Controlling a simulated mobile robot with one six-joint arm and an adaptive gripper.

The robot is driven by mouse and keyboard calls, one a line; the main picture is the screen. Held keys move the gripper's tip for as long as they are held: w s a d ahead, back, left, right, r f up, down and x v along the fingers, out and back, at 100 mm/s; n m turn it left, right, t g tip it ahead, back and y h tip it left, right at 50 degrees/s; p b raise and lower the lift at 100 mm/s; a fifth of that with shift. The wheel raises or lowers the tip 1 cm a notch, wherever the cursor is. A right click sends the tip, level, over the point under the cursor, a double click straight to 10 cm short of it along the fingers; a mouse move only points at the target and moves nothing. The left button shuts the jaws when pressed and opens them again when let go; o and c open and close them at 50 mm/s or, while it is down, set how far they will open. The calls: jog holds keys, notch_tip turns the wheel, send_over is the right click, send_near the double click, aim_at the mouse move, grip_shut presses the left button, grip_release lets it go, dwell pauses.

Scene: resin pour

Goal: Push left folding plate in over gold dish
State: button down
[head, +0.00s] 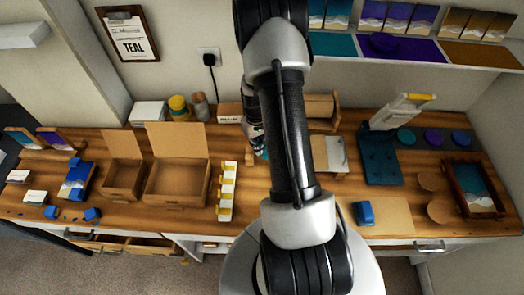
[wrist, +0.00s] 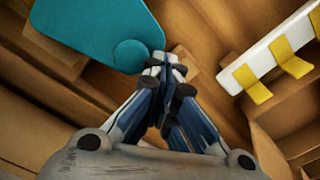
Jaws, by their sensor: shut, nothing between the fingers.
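My gripper (wrist: 163,68) is shut and empty, its fingertips together, pointing down over the wooden worktop. In the head view my gripper (head: 257,143) is partly hidden behind my arm. A flat teal plate (wrist: 90,28) with a rounded corner and a small teal disc (wrist: 131,54) lies beside the fingertips in the wrist view. I cannot tell whether it is the left folding plate, or whether the fingers touch it. No gold dish can be made out; my arm hides the middle of the worktop.
Open cardboard boxes (head: 178,181) and a white strip with yellow tabs (head: 226,188) stand left of my arm. A dark teal stand (head: 381,160), a blue block (head: 364,212) and a framed picture (head: 474,187) are to the right. A shelf (head: 400,50) overhangs the back right.

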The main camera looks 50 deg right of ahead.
jog(key=shift+s+d, duration=0.15)
jog(key=shift+s, duration=0.05)
jog(key=shift+w, duration=0.1)
jog(key=shift+w+a+b, duration=0.25)
jog(key=shift+w+a, duration=1.25)
jog(key=shift+w, duration=0.15)
jog(key=shift+w+a+b, duration=0.2)
jog(key=shift+w+a, duration=1.3)
jog(key=shift+w, duration=0.15)
notch_tip(320, 180, up, 10)
jog(key=p, duration=0.6)
jog(key=shift+r, duration=0.1)
